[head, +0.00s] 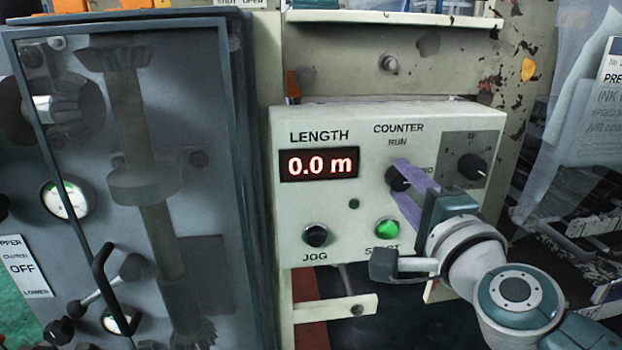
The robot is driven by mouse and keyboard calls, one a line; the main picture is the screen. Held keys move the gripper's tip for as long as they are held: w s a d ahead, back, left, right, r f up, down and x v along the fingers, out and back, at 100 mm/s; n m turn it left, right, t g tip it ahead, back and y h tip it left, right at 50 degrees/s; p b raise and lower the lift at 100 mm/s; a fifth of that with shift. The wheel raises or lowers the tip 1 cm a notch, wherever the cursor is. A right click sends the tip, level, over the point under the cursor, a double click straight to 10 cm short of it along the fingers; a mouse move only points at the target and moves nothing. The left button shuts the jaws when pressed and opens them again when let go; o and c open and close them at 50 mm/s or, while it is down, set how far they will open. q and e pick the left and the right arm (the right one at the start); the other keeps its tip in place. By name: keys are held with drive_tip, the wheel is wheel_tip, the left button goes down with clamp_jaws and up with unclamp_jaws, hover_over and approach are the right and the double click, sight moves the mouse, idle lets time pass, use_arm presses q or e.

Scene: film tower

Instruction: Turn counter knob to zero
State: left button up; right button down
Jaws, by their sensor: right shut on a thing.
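The counter knob (396,180) is a black knob under the words COUNTER and RUN on a cream control box (292,226). The display (319,165) on the box reads 0.0 m in red. My right gripper (404,184) comes in from the lower right, and its purple fingers are shut on the counter knob. The fingers hide part of the knob and its right-hand label, so I cannot tell its exact pointer angle. My left gripper is not in view.
A black JOG button (316,236) and a lit green button (387,230) sit below. Another black knob (472,167) is at the right. A glass-fronted grey cabinet (215,120) stands close on the left. A ledge (400,18) runs above the box.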

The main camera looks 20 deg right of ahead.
idle(0.4)
drive_tip(key=shift+c, duration=2.2)
unclamp_jaws()
drive_tip(key=v, duration=1)
drive_tip(key=shift+d, duration=0.1)
